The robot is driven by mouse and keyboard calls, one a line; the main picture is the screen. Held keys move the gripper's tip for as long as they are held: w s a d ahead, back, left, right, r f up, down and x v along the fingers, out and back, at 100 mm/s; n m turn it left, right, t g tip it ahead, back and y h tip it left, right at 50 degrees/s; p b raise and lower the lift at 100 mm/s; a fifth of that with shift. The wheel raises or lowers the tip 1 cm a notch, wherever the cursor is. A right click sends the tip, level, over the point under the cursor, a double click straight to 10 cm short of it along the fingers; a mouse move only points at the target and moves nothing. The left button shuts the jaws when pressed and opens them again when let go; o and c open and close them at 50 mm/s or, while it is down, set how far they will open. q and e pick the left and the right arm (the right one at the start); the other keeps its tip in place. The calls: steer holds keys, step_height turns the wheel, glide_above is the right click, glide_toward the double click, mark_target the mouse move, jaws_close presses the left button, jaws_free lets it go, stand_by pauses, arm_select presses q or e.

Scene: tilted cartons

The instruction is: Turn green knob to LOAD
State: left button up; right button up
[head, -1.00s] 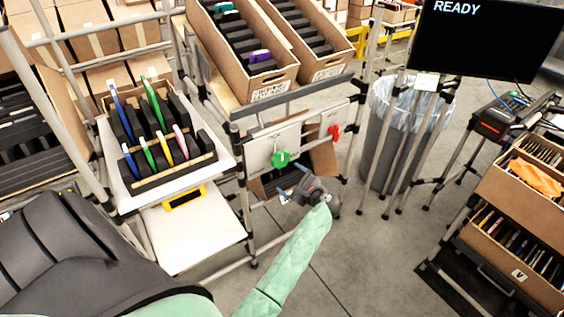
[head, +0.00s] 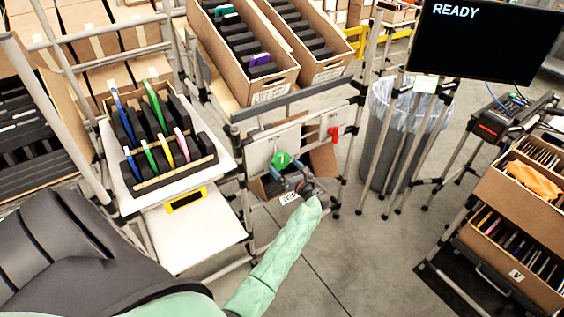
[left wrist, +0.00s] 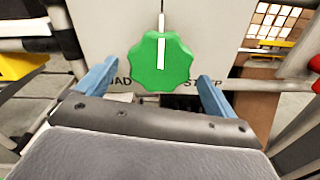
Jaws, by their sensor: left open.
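The green knob (head: 281,159) is on a white panel (head: 261,151) below the tilted cartons. In the left wrist view the green knob (left wrist: 160,64) has a scalloped rim, and its white pointer line stands upright. The panel's lettering is partly hidden: "AD" shows to the left of the knob and "ST" with a "P" to its right. My left gripper (head: 288,175) is just in front of the knob. Its blue fingers, also in the left wrist view (left wrist: 158,85), are open, one on each side below the knob, apart from it. My right gripper is not in view.
A red knob (head: 334,133) is on a panel to the right. Tilted cartons (head: 282,80) stand above on the rack. A grey bin (head: 379,150) stands right of the rack, and a screen (head: 480,45) reads READY. A tray (head: 126,208) with coloured items is at the left.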

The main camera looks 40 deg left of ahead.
arm_select(q)
steer(key=shift+p+x, duration=0.3)
steer(key=shift+x, duration=1.1)
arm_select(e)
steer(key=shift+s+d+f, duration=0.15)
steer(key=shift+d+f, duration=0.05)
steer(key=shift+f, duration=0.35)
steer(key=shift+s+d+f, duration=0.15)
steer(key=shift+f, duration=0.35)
arm_select(q)
steer(key=c, duration=1)
steer(key=shift+o, duration=0.2)
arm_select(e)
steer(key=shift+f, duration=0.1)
arm_select(q)
steer(key=shift+f+b, duration=0.1)
steer(key=shift+b, duration=0.2)
